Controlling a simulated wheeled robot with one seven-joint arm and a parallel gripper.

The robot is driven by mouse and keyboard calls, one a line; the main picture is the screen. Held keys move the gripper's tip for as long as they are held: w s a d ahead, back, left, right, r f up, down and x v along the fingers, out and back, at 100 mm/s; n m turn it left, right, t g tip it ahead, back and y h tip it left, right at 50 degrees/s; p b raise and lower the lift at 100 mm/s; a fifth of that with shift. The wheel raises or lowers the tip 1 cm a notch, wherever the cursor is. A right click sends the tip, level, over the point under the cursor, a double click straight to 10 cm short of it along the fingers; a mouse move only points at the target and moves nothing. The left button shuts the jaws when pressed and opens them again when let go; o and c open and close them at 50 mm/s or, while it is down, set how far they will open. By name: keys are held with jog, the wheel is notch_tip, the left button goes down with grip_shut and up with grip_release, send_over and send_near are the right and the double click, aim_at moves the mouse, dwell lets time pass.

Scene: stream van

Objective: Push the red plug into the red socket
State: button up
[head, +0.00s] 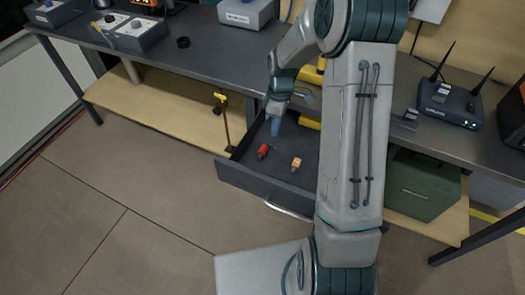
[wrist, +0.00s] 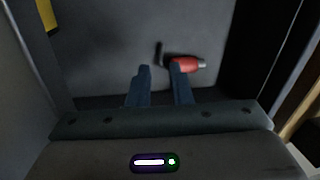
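The red plug (head: 263,151) lies on its side on the floor of the open dark drawer (head: 232,172). In the wrist view the red plug (wrist: 187,64) lies beyond my fingertips, its metal tip pointing right. The right finger overlaps its left end in the picture; I cannot tell whether they touch. My gripper (head: 275,128) points down over the drawer, just behind the plug. In the wrist view my gripper (wrist: 160,70) has its fingers apart with nothing between them. I cannot make out a red socket in either view.
An orange plug (head: 296,163) lies in the drawer to the right of the red one. Drawer walls surround both. Grey boxes (head: 130,31) and a black ring (head: 183,43) sit on the bench at left. A router (head: 450,103) stands at right. My arm hides part of the bench.

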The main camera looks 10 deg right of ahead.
aim_at(274, 147)
jog(key=shift+s+a+f, duration=0.1)
jog(key=shift+s+f, duration=0.15)
jog(key=shift+f, duration=0.75)
jog(key=shift+s+a+f, duration=0.1)
jog(key=shift+s+f, duration=0.1)
jog(key=shift+f, duration=0.8)
jog(key=shift+s+a+f, duration=0.1)
jog(key=shift+s+f, duration=0.15)
jog(key=shift+f, duration=0.75)
grip_shut()
